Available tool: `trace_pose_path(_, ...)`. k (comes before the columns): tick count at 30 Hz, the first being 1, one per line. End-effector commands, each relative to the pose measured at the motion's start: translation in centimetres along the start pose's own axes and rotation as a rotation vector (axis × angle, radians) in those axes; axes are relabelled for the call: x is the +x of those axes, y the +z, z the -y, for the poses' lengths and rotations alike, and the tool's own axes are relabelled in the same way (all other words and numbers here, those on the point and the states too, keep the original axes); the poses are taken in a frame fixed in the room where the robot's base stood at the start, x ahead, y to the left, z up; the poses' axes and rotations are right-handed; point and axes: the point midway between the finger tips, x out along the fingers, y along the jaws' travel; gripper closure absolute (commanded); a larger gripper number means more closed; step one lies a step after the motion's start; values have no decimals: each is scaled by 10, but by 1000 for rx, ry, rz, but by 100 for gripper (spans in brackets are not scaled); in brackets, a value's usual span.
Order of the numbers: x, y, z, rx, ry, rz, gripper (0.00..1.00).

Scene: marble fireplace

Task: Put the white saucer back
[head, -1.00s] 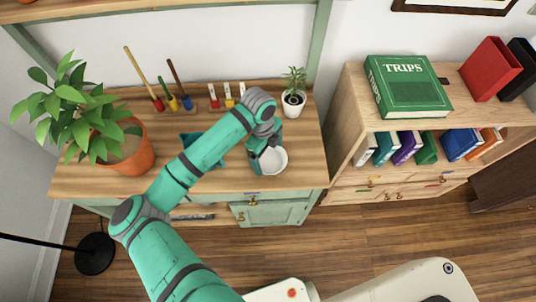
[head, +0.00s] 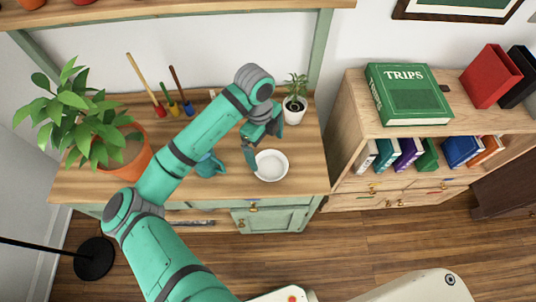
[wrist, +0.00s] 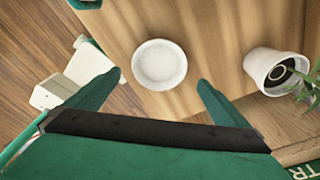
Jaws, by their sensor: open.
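The white saucer (head: 271,166) is a round, shallow, empty dish. It rests upright on the wooden top of the green cabinet, near the front right edge. It also shows in the wrist view (wrist: 159,64), beyond and between my fingertips. My gripper (head: 265,143) is open and empty, just behind and left of the saucer in the head view. One finger shows close to the saucer's left rim; I cannot tell whether it touches. In the wrist view the fingers (wrist: 160,79) are spread wider than the saucer, with nothing between them.
A small potted plant (head: 295,104) stands behind the saucer, right of my gripper. A teal mug (head: 208,166) stands to the left, partly behind my arm. A large potted plant (head: 117,148) fills the left end. Upright tools (head: 172,103) stand at the back. A bookcase (head: 350,120) adjoins at right.

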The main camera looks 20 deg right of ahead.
Motion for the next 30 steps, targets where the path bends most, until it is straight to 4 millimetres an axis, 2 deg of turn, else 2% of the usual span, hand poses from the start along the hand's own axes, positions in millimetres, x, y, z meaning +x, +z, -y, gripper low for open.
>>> trace_pose_path(6,-24,0,0,-1,0,0,0)
trace_pose_path(11,-29,0,0,-1,0,-1,0)
trace_pose_path(14,-27,-7,7,-7,-27,-17,0)
trace_pose_path(17,-22,-26,28,-30,-108,-62,0)
trace_pose_path(21,-20,-66,74,-105,-291,-175,0)
trace_pose_path(27,-34,-114,132,-265,-556,-368,0)
trace_pose_path(30,-44,-131,153,-362,-670,-469,0)
